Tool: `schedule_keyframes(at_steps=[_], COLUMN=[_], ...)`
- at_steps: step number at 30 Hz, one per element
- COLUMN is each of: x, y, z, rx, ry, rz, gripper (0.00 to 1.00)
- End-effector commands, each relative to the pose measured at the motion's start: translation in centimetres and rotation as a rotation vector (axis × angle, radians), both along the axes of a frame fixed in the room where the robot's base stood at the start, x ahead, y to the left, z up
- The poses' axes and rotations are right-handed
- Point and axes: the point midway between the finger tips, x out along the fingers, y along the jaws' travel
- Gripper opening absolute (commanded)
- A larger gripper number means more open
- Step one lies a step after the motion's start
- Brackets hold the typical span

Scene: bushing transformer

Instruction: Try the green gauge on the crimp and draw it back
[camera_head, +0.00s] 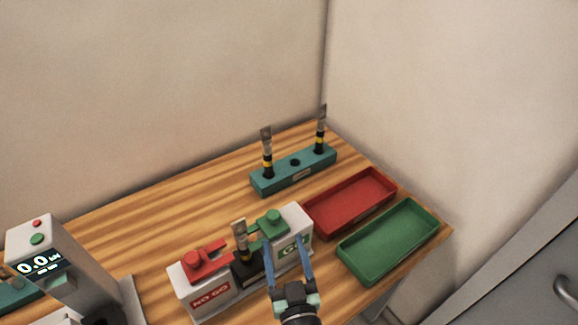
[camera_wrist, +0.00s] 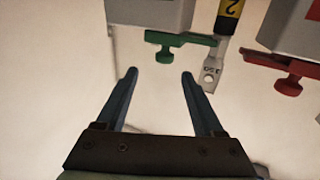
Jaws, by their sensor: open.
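The green gauge (camera_head: 273,222), with a knob on top, sits on the white block marked GO. In the wrist view the green gauge (camera_wrist: 178,40) points its flat arm at the crimp lug (camera_wrist: 213,68); whether they touch I cannot tell. The lug (camera_head: 240,236), with a yellow band marked 2, stands upright between the two blocks in the head view. My gripper (camera_head: 285,241) is open and empty by the GO block. In the wrist view the gripper's (camera_wrist: 159,75) fingertips are apart, with the green knob just beyond them and roughly between them.
The red gauge (camera_head: 205,262) sits on the NO GO block, left of the lug. A teal rack (camera_head: 292,172) holds two more lugs. A red tray (camera_head: 350,203) and a green tray (camera_head: 390,240) lie empty at right. A tester (camera_head: 45,255) reading 0.0 stands at left.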

Motion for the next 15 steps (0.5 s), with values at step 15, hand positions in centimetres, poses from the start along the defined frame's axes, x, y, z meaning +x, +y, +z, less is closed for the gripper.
schedule_keyframes(at_steps=[15], x=[-1.7], y=[1.5], z=[-0.4], rx=[-0.042], ry=[-0.028], rz=[-0.127], gripper=[0.69])
